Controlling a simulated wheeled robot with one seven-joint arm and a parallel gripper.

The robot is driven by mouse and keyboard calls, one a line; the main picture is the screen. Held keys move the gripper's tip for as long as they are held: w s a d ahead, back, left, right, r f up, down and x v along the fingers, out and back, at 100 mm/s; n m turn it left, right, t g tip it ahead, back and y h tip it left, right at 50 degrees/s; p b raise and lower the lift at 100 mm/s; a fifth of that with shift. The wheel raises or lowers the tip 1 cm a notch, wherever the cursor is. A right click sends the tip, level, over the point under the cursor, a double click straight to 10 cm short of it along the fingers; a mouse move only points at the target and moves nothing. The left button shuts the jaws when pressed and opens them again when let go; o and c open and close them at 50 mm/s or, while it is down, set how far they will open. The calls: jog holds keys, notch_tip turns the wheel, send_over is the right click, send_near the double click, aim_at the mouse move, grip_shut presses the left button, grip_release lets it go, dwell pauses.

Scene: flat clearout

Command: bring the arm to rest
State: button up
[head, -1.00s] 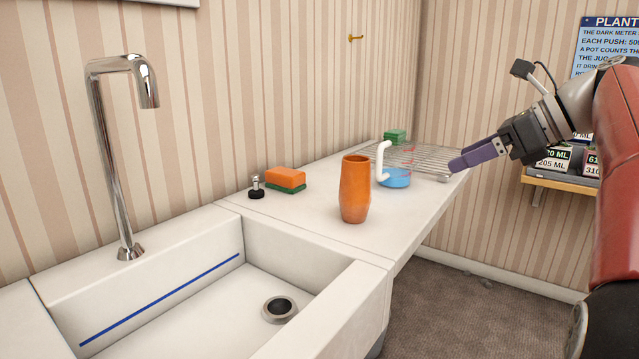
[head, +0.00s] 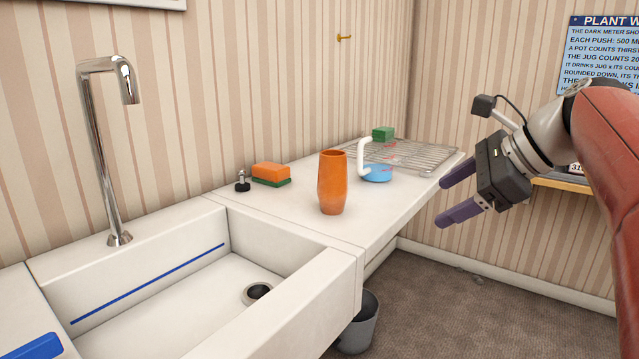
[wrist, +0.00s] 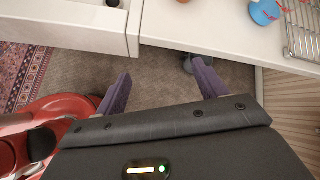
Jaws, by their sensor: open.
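My gripper (head: 450,200) is at the right in the head view, with its two purple fingers spread apart and nothing between them. It is in front of the counter's right end, out over the floor. In the wrist view my gripper (wrist: 160,88) is also open and empty, with carpet and the counter's front edge beyond the fingers. My red arm comes in from the right edge of the head view.
The sink (head: 150,290) is at left. A grey bin (head: 358,328) stands below. Carpet at right is clear.

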jog(key=s+a+f+n+h, duration=0.2)
jog(key=s+f+n+h, duration=0.1)
jog(key=s+f+n, duration=0.6)
jog(key=s+a+f+n+h, duration=0.3)
jog(key=s+f+n, duration=0.6)
jog(key=f, duration=0.6)
jog(key=n+h, duration=0.1)
jog(key=n, duration=0.1)
jog(key=shift+s+n, duration=0.2)
jog(key=shift+n, duration=0.1)
